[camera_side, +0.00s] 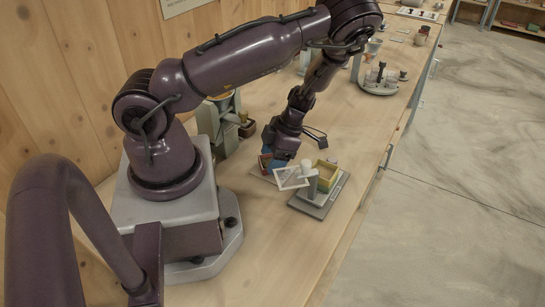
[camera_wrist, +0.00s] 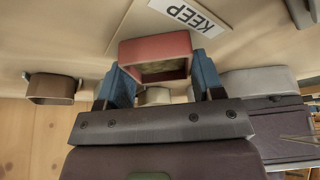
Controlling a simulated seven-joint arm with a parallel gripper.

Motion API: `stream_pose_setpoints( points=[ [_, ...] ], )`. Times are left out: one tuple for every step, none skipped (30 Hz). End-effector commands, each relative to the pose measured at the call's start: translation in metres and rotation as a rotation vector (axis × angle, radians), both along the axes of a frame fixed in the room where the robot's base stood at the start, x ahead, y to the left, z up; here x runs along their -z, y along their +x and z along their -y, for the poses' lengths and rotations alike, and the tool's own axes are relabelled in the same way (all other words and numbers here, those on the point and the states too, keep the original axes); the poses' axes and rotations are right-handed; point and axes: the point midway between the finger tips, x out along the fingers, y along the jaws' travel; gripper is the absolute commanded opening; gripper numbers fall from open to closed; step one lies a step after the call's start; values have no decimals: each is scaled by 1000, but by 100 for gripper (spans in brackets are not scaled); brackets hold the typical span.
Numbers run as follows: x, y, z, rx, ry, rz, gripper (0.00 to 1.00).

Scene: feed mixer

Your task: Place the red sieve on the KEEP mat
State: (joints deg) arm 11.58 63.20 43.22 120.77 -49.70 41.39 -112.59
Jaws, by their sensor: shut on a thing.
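My gripper (camera_wrist: 163,78) is shut on the red sieve (camera_wrist: 150,47), a square red frame between its two blue fingers. In the side view my gripper (camera_side: 273,163) is low over the table, and a bit of the red sieve (camera_side: 264,162) shows beside a blue finger. The KEEP mat shows in the wrist view by its white KEEP label (camera_wrist: 188,15), upside down, just beyond the sieve. The sieve overlaps the mat in that picture. I cannot tell whether it touches the mat.
A green machine (camera_side: 220,125) stands behind on the left. The bench's right edge is close to the stand.

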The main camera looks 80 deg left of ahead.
Motion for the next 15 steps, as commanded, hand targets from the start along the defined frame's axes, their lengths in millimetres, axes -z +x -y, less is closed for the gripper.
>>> stream_pose_setpoints(
  points=[
    [1,0,0,0,0,0,37],
    [2,0,0,0,0,0,37],
    [3,0,0,0,0,0,66],
    [2,0,0,0,0,0,73],
    [2,0,0,0,0,0,80],
    [2,0,0,0,0,0,87],
    [2,0,0,0,0,0,87],
    [2,0,0,0,0,0,87],
    [2,0,0,0,0,0,87],
    [2,0,0,0,0,0,87],
    [2,0,0,0,0,0,87],
    [2,0,0,0,0,0,87],
    [2,0,0,0,0,0,87],
    [2,0,0,0,0,0,87],
    [0,0,0,0,0,0,87]
  ],
)
